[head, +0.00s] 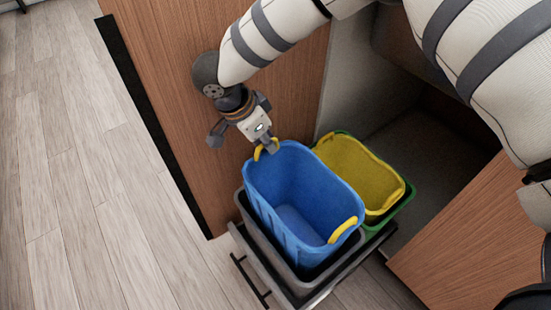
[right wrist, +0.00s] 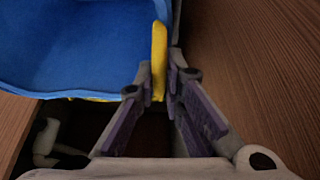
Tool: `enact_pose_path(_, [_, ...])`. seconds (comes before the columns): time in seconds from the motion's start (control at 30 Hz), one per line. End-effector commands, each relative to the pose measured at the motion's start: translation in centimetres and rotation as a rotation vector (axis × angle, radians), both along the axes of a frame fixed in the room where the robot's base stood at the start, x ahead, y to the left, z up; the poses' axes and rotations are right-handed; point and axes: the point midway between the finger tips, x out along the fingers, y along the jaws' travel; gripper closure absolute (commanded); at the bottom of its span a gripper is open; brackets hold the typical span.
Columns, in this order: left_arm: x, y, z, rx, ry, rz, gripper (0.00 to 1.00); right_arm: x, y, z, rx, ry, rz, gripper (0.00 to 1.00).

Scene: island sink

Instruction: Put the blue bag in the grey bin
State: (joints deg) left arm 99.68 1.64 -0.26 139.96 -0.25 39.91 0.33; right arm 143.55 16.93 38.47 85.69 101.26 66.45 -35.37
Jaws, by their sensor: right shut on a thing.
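The blue bag (head: 305,185) is an open blue tub with yellow handles. It sits upright inside the grey bin (head: 244,205), with its upper part standing above the bin's rim. My right gripper (head: 269,148) is shut on the bag's far-left yellow handle. The right wrist view shows the right gripper's fingers (right wrist: 160,82) on either side of the yellow handle (right wrist: 159,50), beside the blue bag (right wrist: 75,45). Whether the bag touches the bin's floor is hidden. My left gripper is not in view.
A yellow bag (head: 352,165) sits in a green bin (head: 400,205) just right of the blue bag. Both bins stand on a pulled-out dark rack (head: 252,270). A wooden cabinet panel (head: 175,90) is close behind my right gripper. Wood floor lies clear at left.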

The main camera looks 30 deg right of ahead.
Motion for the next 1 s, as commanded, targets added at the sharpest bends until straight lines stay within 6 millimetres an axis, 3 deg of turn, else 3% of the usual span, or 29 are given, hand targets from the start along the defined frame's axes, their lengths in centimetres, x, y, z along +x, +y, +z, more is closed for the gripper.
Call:
enact_pose_path(0.03, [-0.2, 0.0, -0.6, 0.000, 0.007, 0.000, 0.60, -0.1, 0.0, -2.1, -0.002, 0.006, 0.002, 1.00])
enact_pose_path(0.1, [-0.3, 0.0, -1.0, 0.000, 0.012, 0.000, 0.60, -0.1, 0.0, -4.0, 0.000, 0.005, 0.001, 1.00])
enact_pose_path(0.37, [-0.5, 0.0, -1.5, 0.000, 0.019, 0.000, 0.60, 0.0, 0.0, -7.2, 0.000, 0.001, 0.001, 1.00])
enact_pose_path(0.5, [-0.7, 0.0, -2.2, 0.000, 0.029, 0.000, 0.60, -0.1, 0.0, -10.2, -0.001, 0.003, 0.001, 1.00])
enact_pose_path(0.87, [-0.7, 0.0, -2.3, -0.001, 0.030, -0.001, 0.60, 0.0, 0.0, -10.9, 0.000, 0.000, 0.000, 1.00])
enact_pose_path(0.9, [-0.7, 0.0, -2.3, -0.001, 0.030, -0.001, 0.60, 0.0, 0.0, -10.9, 0.000, 0.000, 0.000, 0.86])
enact_pose_path(0.97, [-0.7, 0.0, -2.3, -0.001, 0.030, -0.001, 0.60, 0.0, 0.0, -10.8, 0.000, -0.001, 0.000, 0.72])
enact_pose_path(1.0, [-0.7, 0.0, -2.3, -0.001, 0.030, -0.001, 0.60, 0.0, 0.0, -10.8, 0.000, -0.001, 0.000, 0.70])
